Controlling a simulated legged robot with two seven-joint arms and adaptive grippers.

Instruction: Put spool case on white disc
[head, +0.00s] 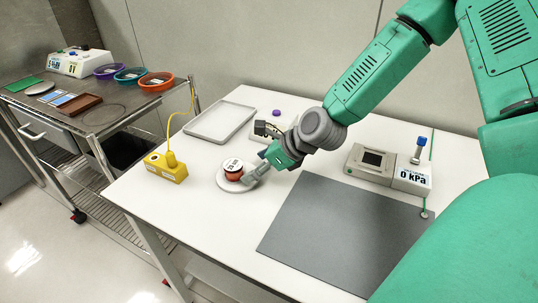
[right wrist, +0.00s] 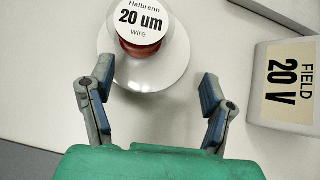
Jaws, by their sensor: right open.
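The spool case (head: 233,168), reddish-brown with a white round label, sits on the white disc (head: 222,183) on the table. In the right wrist view the spool case (right wrist: 140,22) has a label reading "20 um", and the white disc (right wrist: 176,62) shows around it. My right gripper (head: 252,177) is just to the right of the spool case, low near the disc. In the right wrist view my right gripper (right wrist: 156,75) has its fingers spread and empty, with the spool case beyond the fingertips. My left gripper is out of view.
A yellow block (head: 166,168) with a cable stands left of the disc. A box marked "20 V" (right wrist: 286,85) is close by the right gripper. A grey tray (head: 219,120) lies behind. A dark mat (head: 340,232) covers the front right. A cart (head: 90,118) with bowls stands left.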

